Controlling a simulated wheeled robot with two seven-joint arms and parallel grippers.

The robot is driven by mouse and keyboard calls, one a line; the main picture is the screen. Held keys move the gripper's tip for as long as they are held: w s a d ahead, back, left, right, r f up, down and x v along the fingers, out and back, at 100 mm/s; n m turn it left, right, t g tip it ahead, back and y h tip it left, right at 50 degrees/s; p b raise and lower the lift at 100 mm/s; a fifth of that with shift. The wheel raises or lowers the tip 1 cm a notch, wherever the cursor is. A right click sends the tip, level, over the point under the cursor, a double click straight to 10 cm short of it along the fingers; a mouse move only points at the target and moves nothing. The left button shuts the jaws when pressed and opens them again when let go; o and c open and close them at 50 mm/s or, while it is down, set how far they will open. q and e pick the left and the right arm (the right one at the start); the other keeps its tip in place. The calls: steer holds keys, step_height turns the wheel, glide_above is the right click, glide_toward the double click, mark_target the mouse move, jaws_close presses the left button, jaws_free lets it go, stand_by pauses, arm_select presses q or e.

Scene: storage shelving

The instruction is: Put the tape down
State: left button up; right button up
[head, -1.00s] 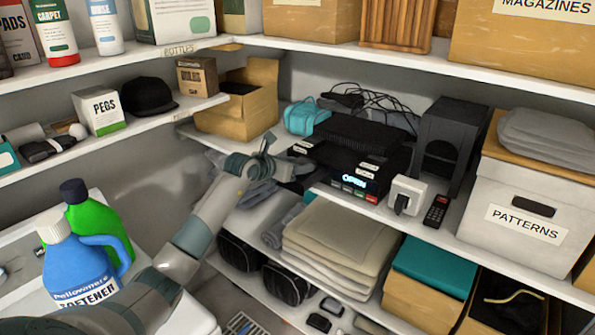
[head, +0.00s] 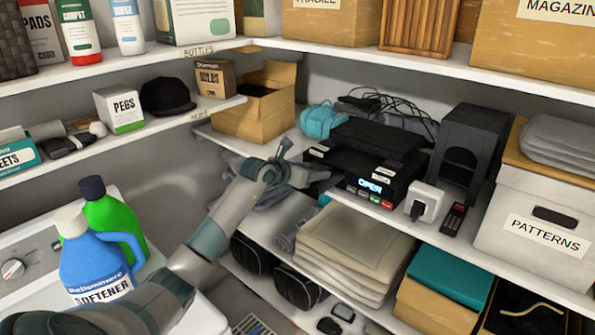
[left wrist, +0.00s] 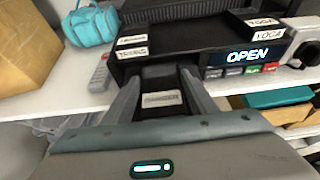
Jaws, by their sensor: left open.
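A black tape (left wrist: 160,88) with a pale label on its edge lies between the fingers of my left gripper in the left wrist view. Its far end meets the front of a black player (left wrist: 215,60) whose display reads OPEN; how far it sits inside I cannot tell. My left gripper (left wrist: 160,100) is open around the tape, one finger on each side. In the head view my left gripper (head: 298,165) is at the left front of the player (head: 360,165), at the shelf edge. Whether the fingers touch the tape is unclear. My right gripper is not in view.
More labelled tapes lie on the player. A white plug adapter (head: 425,203) and a black remote (head: 454,218) lie to its right. A turquoise bag (head: 322,121) and open cardboard box (head: 255,115) stand behind left. Folded cloths (head: 350,245) lie below.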

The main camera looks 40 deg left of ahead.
arm_select(q)
steer(key=b+v, duration=0.4)
steer(key=v, duration=0.8)
steer(key=shift+b, duration=0.3)
stand_by(0.7)
